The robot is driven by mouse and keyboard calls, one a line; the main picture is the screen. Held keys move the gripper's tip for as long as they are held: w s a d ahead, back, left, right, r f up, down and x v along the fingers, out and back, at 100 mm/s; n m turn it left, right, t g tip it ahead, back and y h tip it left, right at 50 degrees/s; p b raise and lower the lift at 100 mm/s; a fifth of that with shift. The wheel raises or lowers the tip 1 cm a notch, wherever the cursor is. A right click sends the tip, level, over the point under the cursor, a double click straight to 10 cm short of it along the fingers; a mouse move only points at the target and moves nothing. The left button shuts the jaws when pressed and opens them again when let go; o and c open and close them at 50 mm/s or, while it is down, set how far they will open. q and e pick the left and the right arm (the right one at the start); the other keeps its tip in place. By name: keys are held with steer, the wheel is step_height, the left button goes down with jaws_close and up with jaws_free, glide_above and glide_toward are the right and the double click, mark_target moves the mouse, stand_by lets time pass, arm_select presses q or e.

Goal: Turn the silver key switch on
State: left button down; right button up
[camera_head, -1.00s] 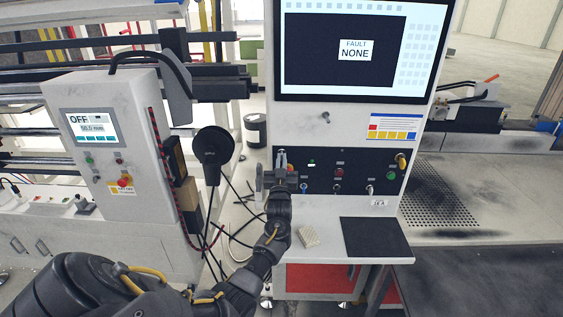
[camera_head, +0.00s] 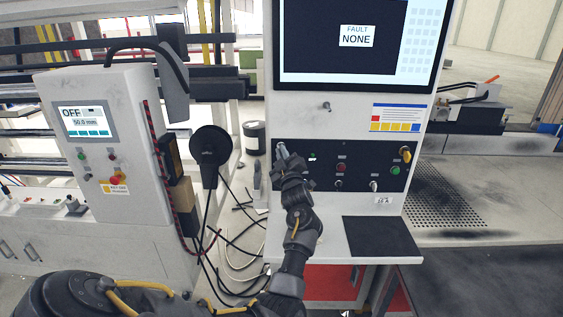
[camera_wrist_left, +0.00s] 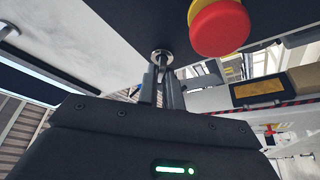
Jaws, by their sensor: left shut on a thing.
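The silver key switch (camera_wrist_left: 161,56) shows in the left wrist view as a round metal collar on the dark panel. My left gripper (camera_wrist_left: 161,82) points straight at it, with its two narrow fingers closed on the key part just in front of the collar. In the head view my left gripper (camera_head: 284,157) is at the upper left corner of the console's black panel (camera_head: 322,151) and hides most of the switch. Whether the key is turned cannot be seen. My right gripper is not in view.
A red mushroom button on a yellow base (camera_wrist_left: 219,28) sits close beside the fingers in the wrist view. The panel also carries a red button (camera_head: 341,167), a green button (camera_head: 394,170) and a yellow-ringed knob (camera_head: 405,153). The screen (camera_head: 357,36) above reads FAULT NONE.

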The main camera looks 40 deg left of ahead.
arm_select(q)
steer(key=shift+d+r+n+g+h+b, duration=0.1)
steer(key=shift+n+g+h+b, duration=0.15)
steer(key=shift+n+g+b, duration=1.05)
steer(key=shift+a+f+n+t+h+b, duration=0.15)
steer(key=shift+n+b, duration=0.7)
steer(key=shift+n, duration=1.3)
steer(key=shift+d+r+n+g+h+b, duration=0.15)
steer(key=shift+n+g+h+b, duration=0.15)
steer(key=shift+n+g+b, duration=1.05)
steer(key=shift+n+t+p, duration=0.3)
steer(key=shift+n+t, duration=0.2)
steer(key=shift+t, duration=0.1)
steer(key=c, duration=1.6)
jaws_free()
steer(key=shift+o, duration=0.2)
steer(key=shift+r, duration=0.1)
steer(key=shift+r, duration=0.1)
